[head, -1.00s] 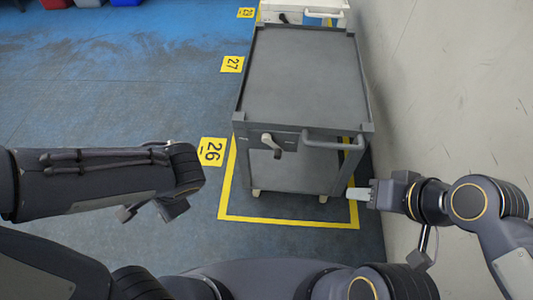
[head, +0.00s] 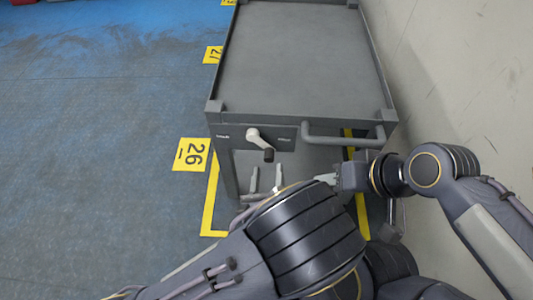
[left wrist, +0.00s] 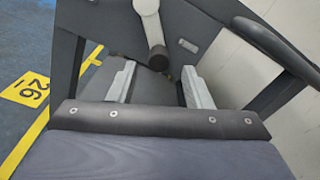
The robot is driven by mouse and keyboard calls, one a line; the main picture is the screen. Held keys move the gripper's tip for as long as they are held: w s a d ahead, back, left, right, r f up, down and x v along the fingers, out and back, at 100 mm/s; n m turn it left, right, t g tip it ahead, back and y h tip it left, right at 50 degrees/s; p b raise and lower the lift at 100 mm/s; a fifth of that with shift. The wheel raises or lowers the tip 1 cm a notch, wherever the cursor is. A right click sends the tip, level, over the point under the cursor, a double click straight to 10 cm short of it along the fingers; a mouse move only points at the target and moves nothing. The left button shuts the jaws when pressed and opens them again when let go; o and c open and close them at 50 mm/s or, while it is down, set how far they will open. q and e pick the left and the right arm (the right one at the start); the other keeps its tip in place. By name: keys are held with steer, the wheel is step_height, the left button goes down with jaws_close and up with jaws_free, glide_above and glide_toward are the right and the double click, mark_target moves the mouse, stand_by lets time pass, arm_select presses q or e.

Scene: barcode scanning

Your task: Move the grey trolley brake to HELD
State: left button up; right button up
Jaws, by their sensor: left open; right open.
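The grey trolley (head: 310,55) stands ahead, its front panel facing me. The brake lever (head: 257,139) is pale with a dark knob (head: 268,155); it hangs from its pivot down and slightly right. Small labels (head: 222,137) flank it, too small to read. The lever also shows in the left wrist view (left wrist: 151,25), its knob above the gap between my fingers. My left gripper (head: 265,182) is open and empty, just below the knob and apart from it. My right gripper (head: 326,178) is open, low near the trolley's right front.
A grey push handle (head: 345,136) sticks out right of the lever. A pale wall (head: 455,70) runs close along the right side. Yellow floor lines and a "26" marker (head: 191,155) lie at the left, where the blue floor is clear.

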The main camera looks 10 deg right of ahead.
mark_target(269, 160)
arm_select(q)
steer(key=x, duration=0.6)
steer(key=shift+a+p, duration=0.1)
steer(key=shift+p, duration=0.2)
